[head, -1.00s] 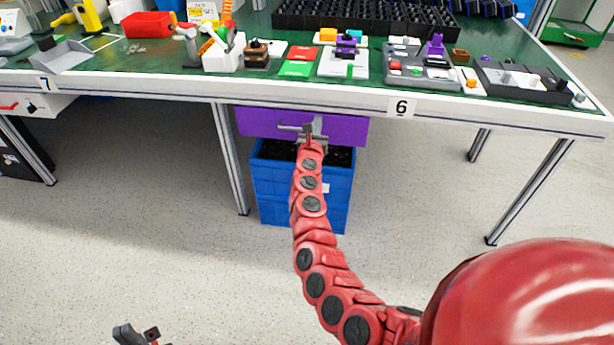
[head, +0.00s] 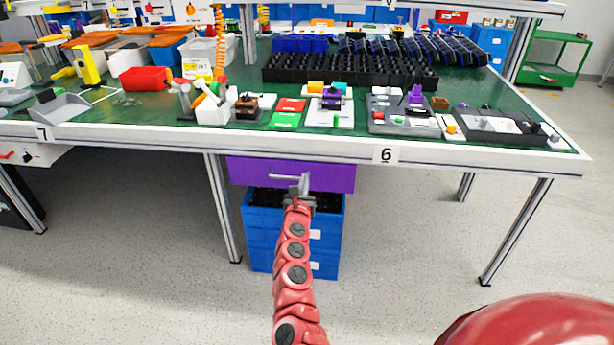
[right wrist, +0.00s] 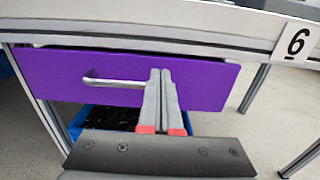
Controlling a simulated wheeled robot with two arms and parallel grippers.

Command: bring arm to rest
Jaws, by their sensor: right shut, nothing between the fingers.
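My right arm (head: 292,275) reaches forward from the bottom of the head view, below the table. Its gripper (head: 303,186) is shut and empty, in front of the lower edge of a purple drawer (head: 255,172). In the right wrist view the two grey fingers (right wrist: 160,75) lie together, overlapping the drawer (right wrist: 60,75) just right of its silver handle (right wrist: 112,82). Whether they touch the handle cannot be told. The left gripper is not in view. Small panels with knobs and coloured blocks, including a purple knob (head: 416,93), stand on the table top.
The green table (head: 350,148), label 6, overhangs the drawer, with metal legs (head: 222,205) beside it. Blue bins (head: 262,235) stand under the drawer. Black trays (head: 350,72) fill the back of the table. The floor (head: 120,260) at left is clear.

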